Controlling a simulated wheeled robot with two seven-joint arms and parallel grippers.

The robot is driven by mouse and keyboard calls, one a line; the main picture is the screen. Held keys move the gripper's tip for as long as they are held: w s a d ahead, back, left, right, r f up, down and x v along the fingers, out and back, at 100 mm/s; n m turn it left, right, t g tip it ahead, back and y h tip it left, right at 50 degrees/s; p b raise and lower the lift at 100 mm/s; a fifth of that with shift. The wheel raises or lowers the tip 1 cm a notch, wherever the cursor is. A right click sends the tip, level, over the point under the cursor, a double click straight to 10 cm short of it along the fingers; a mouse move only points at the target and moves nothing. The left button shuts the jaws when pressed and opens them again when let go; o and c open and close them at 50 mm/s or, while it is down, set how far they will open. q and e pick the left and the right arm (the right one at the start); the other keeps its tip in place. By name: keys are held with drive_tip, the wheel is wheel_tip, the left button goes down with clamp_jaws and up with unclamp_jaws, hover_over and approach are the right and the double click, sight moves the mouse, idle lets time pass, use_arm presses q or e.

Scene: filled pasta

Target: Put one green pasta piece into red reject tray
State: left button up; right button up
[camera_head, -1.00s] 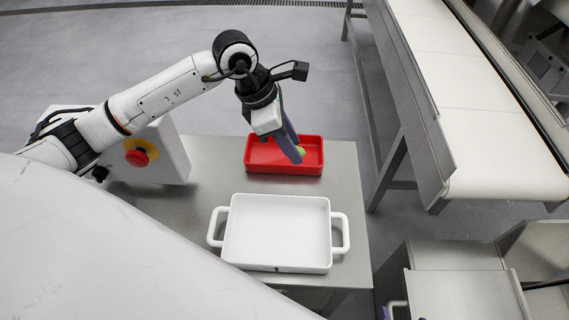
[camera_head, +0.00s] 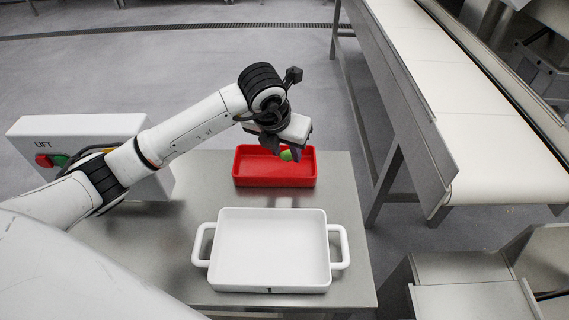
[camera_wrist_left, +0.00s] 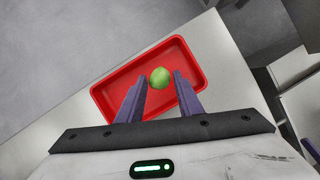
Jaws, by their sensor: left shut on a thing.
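The red reject tray (camera_head: 245,180) stands on the steel table behind the white tray. My left gripper (camera_head: 294,153) is over the right part of the red tray, pointing down. It is shut on a round green pasta piece (camera_head: 286,156). In the left wrist view the green pasta piece (camera_wrist_left: 160,77) sits between the purple fingertips (camera_wrist_left: 160,84), with the red tray (camera_wrist_left: 112,88) below it. The visible floor of the red tray looks empty. Only a sliver of purple, perhaps my right gripper (camera_wrist_left: 311,150), shows at the right edge of the left wrist view.
A white two-handled tray (camera_head: 270,250), empty, stands in front on the steel table (camera_head: 140,235). A conveyor (camera_head: 500,140) stands to the right, with a gap from the table. A white box with a red button (camera_head: 43,160) is at the left.

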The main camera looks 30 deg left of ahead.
sight(284, 159)
use_arm(q)
wheel_tip(284, 159, down, 4)
drive_tip(key=shift+r+b, duration=0.1)
drive_tip(key=shift+b, duration=0.3)
drive_tip(key=o, duration=1)
drive_tip(key=shift+o, duration=0.2)
drive_tip(key=p+v, duration=0.2)
drive_tip(key=v, duration=1)
drive_tip(key=shift+p, duration=0.3)
